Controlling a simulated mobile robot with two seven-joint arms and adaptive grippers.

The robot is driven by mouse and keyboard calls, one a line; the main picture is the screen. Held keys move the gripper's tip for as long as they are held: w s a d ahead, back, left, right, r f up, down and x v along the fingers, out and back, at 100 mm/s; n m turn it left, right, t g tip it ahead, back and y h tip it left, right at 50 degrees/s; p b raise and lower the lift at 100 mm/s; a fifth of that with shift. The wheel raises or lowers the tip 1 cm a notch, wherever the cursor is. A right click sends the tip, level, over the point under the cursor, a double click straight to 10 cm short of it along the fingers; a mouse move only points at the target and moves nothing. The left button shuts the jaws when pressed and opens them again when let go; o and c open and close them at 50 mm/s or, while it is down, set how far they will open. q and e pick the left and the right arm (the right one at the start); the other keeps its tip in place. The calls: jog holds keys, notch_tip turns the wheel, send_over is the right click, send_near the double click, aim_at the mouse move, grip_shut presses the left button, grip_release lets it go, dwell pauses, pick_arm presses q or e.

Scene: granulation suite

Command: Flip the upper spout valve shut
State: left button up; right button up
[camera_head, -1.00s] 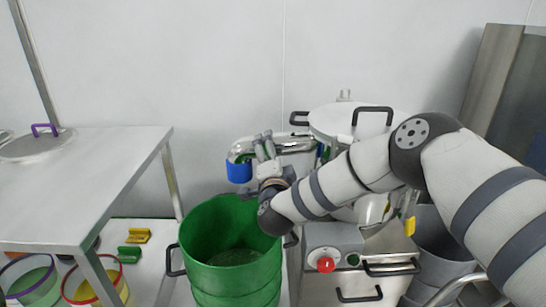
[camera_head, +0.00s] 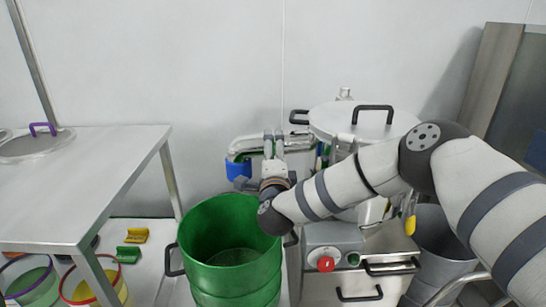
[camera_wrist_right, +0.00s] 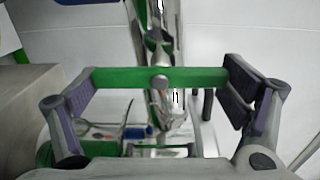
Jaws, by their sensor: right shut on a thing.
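The silver spout pipe (camera_head: 243,147) has a blue end (camera_head: 236,170) and hangs beside the lidded machine, above and behind the green drum. My right gripper (camera_head: 273,145) is at this pipe, with its fingers pointing up and away from me. In the right wrist view, a green valve handle (camera_wrist_right: 205,77) with a round pivot in its middle lies crosswise to the pipe (camera_wrist_right: 160,45). Its two ends meet the pads of my right gripper (camera_wrist_right: 160,92), which is shut on it. In the head view the gripper hides the handle. My left gripper is not in view.
The open green drum (camera_head: 230,270) stands below the spout. The lidded machine (camera_head: 330,118) and a control box with a red button (camera_head: 326,264) are beside my right arm. A steel table (camera_head: 90,190) is at left, with colour-rimmed bins below it.

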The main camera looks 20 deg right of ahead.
jog(key=o, duration=0.9)
jog(key=shift+s, duration=0.1)
jog(key=v, duration=1.2)
